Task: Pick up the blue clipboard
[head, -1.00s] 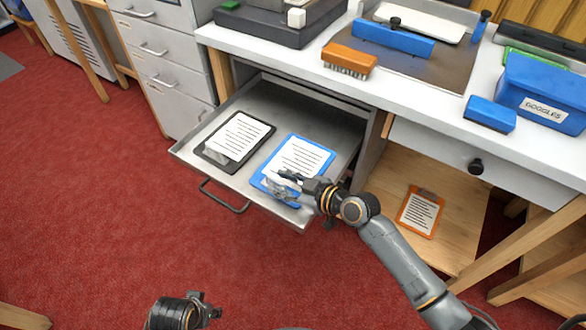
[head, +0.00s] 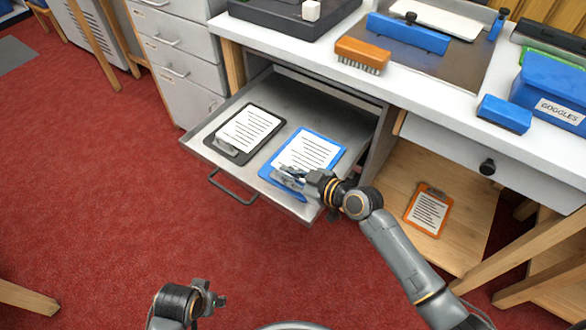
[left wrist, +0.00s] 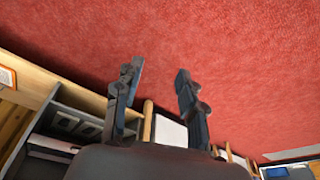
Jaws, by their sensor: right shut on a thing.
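The blue clipboard (head: 309,150) with a printed white sheet lies at the right side of the open metal drawer (head: 221,168). My right gripper (head: 288,177) is at its near end, by the clip, and is shut on it. The fingers partly hide the clip. I cannot tell whether the board is clear of the drawer floor. My left gripper (head: 215,300) is low in the head view, away from the drawer. In the left wrist view its two fingers (left wrist: 158,90) stand apart with nothing between them.
A black clipboard (head: 238,137) lies left of the blue one in the drawer. An orange clipboard (head: 428,210) lies on the wooden shelf at right. The worktop above holds an orange brush (head: 362,53), a blue block (head: 504,113) and a blue goggles bin (head: 553,91). Red floor is free in front.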

